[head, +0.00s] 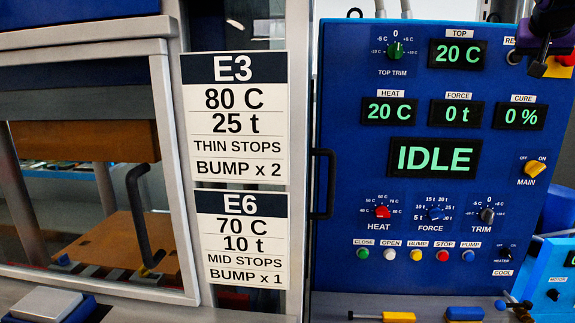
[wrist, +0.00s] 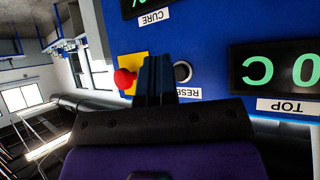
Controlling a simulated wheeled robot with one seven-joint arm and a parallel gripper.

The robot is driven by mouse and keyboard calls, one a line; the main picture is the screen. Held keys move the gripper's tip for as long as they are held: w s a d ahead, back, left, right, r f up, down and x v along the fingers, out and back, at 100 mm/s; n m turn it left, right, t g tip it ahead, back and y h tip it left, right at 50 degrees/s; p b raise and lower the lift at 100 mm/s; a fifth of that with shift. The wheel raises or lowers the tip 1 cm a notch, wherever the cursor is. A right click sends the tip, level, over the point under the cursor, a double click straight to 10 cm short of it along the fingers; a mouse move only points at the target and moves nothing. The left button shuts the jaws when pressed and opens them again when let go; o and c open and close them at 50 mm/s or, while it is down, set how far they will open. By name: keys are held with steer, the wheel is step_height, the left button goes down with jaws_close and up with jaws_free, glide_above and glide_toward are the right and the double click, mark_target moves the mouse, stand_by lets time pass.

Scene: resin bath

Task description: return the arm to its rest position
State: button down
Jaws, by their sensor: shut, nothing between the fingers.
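My gripper shows in the wrist view (wrist: 155,75) with its dark fingers together and nothing between them. It is in front of the blue control panel (wrist: 215,30), between a red button on a yellow plate (wrist: 125,79) and a round dark reset button (wrist: 182,72). I cannot tell whether the fingers touch the panel.
The control panel (head: 340,110) reads IDLE, 20 C, 0 t and 0 %. Left of it are the E3 sign (head: 233,118), the E6 sign (head: 240,238) and a framed press window (head: 165,130). Tools with yellow and blue handles (head: 400,317) lie below the panel.

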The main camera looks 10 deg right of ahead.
steer(key=s+a+f+n+y, duration=0.2)
steer(key=s+a+f, duration=0.3)
steer(key=a, duration=0.3)
steer(key=s+a+f+n+g+y, duration=0.15)
steer(key=s+a+f, duration=0.3)
steer(key=a, duration=0.45)
steer(key=s+a+f+n+t+y, duration=0.1)
steer(key=s+a+f+n+y, duration=0.1)
steer(key=s+a+f, duration=0.45)
steer(key=s+a+f+n+g+y, duration=0.1)
steer(key=s+a+f+n+g, duration=0.1)
steer(key=s+a+f, duration=0.5)
steer(key=shift+s+a+f+n, duration=0.15)
steer(key=shift+a+f+n, duration=0.1)
steer(key=shift+f+n, duration=0.1)
